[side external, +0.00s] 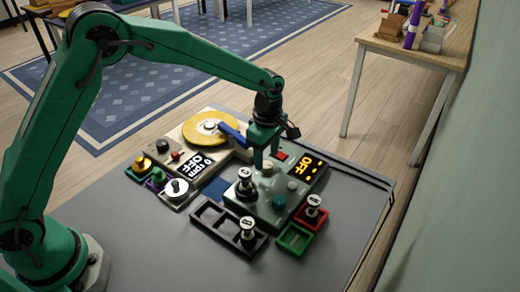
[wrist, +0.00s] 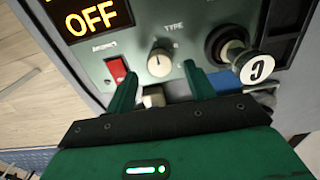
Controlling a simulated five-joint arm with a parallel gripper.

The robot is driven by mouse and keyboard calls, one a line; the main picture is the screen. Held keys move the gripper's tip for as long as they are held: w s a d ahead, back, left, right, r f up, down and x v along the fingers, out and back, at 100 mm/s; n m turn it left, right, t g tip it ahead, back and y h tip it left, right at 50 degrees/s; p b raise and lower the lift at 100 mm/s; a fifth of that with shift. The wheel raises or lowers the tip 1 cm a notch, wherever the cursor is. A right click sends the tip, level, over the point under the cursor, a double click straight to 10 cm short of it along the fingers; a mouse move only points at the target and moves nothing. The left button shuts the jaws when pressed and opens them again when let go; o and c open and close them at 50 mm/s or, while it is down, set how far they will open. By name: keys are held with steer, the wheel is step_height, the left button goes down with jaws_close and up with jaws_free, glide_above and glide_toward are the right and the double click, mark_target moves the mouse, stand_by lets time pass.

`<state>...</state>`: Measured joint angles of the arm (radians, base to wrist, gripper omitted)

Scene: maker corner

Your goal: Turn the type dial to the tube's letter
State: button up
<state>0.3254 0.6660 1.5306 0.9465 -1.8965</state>
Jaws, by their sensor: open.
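The type dial (wrist: 160,62) is a cream knob on the dark green tester (side external: 268,208), under the printed word TYPE. It also shows in the side view (side external: 267,168). My gripper (wrist: 158,76) is open and empty, with one green finger on each side just short of the dial; I cannot tell whether they touch it. In the side view my gripper (side external: 265,158) points down over the tester's back part. A tube (wrist: 257,66) stands in the tester's socket, its white cap bearing a dark letter that looks like a C, seen turned. The cap also shows in the side view (side external: 246,174).
The tester's display (wrist: 98,18) reads OFF, and a red switch (wrist: 117,70) sits left of the dial. A black rack (side external: 210,222), a red tray (side external: 318,222) and an empty green tray (side external: 294,239) stand around the tester. A yellow-disc machine (side external: 207,128) stands behind left.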

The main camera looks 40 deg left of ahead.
mark_target(268, 166)
steer(key=shift+f, duration=1.35)
steer(key=c, duration=1)
